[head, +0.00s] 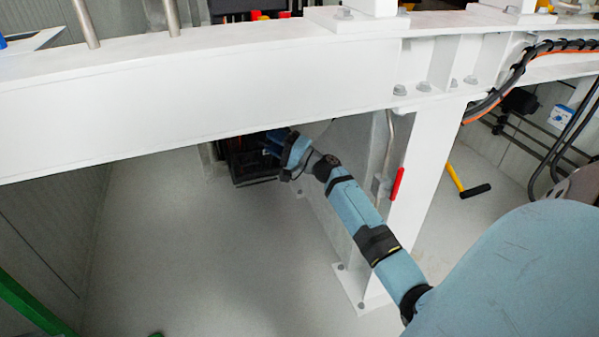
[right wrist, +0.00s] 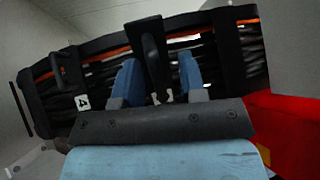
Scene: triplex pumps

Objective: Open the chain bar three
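A black cable chain (right wrist: 100,58) with several crossbars fills the upper right wrist view, with dark cables and an orange one inside. A white tag marked 4 (right wrist: 82,102) is on its left part. My right gripper (right wrist: 160,78) is open, its two blue fingers on either side of a black chain bar (right wrist: 152,50). I cannot tell whether they touch it, and no number shows on this bar. In the head view, my right gripper (head: 278,148) is under the white beam, beside dark equipment, partly hidden. My left gripper is not in view.
A long white beam (head: 200,95) crosses above my right arm. A white post (head: 425,170) with a red handle (head: 397,184) stands right of the forearm. A red block (right wrist: 290,125) is at the right in the wrist view. The grey floor (head: 210,260) is mostly clear.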

